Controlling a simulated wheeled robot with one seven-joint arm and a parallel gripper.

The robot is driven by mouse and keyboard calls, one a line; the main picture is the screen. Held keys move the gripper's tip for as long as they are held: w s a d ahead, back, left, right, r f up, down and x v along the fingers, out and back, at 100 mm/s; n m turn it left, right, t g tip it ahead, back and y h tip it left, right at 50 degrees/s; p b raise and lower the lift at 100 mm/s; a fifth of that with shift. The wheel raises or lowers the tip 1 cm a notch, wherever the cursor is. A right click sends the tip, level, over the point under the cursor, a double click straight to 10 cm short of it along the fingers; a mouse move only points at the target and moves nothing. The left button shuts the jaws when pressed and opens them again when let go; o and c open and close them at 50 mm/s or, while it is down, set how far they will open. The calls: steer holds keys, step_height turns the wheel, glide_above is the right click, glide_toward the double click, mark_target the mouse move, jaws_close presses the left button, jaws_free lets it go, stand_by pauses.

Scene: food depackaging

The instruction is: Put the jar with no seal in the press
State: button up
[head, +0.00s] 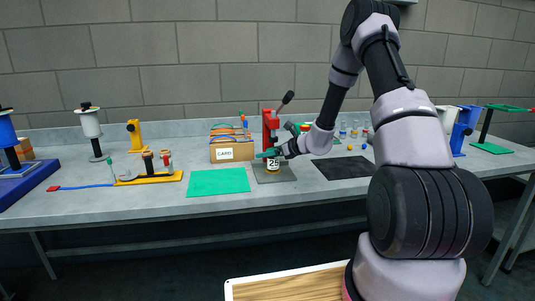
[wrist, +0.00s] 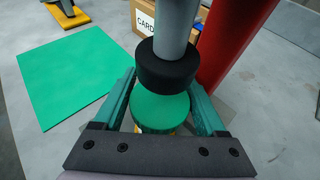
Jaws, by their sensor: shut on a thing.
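A jar (head: 273,164) with a pale label reading 25 is at the red press (head: 269,126), over its grey base plate (head: 284,177). Its green lid (wrist: 160,110) fills the space between my fingers in the wrist view. My gripper (head: 272,153) is shut on the jar, and its teal fingers lie on both sides of the lid. The black press pad (wrist: 168,66) is above the far part of the lid and hides some of it. I cannot tell whether the pad touches the lid or the jar bottom rests on the plate. No seal band is distinguishable.
A cardboard box marked CARD (head: 232,152) stands just left of the press. A green mat (head: 218,182) lies at the front left and a black mat (head: 345,167) to the right. Several small jars (head: 343,132) stand further right, partly behind my arm.

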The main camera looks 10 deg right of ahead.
steer(key=shift+f, duration=0.1)
steer(key=o, duration=1.1)
